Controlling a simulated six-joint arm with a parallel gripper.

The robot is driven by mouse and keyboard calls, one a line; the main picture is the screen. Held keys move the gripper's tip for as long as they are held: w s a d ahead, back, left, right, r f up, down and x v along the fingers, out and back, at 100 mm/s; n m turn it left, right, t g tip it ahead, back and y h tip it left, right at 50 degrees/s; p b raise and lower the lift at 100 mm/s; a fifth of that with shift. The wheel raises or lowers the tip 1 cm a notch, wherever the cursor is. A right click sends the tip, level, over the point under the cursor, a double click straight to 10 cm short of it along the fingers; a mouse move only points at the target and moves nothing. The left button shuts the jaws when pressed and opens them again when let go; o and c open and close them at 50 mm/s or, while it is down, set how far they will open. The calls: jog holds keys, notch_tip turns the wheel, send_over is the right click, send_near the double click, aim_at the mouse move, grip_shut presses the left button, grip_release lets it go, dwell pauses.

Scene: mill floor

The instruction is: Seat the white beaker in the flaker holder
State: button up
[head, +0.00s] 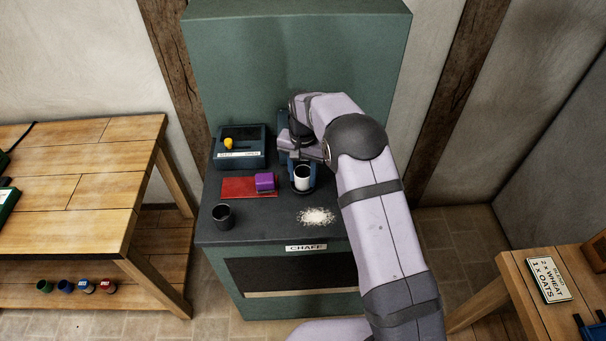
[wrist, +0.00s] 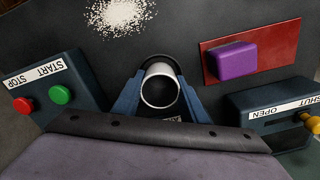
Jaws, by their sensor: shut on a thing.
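The white beaker (head: 303,178) stands upright, mouth up, at the dark flaker holder (head: 303,192) on the green machine's dark top. In the wrist view the beaker (wrist: 160,88) shows its open mouth, with the holder's dark rim (wrist: 160,61) behind it. My gripper (head: 300,167) is shut on the beaker, with a blue finger on each side of it in the wrist view (wrist: 160,96). The beaker's lower part is hidden, so I cannot tell whether its base rests fully in the holder.
A purple block (head: 265,181) on a red plate (head: 235,187) and a blue box with a yellow knob (head: 228,144) stand left. A dark cup (head: 223,215) and white flakes (head: 317,216) lie nearer. A start-stop box (wrist: 51,95) shows in the wrist view.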

jog(key=shift+f, duration=0.15)
jog(key=o, duration=0.8)
jog(key=shift+o, duration=0.2)
notch_tip(320, 180, up, 11)
jog(key=p, duration=0.7)
jog(key=shift+p, duration=0.35)
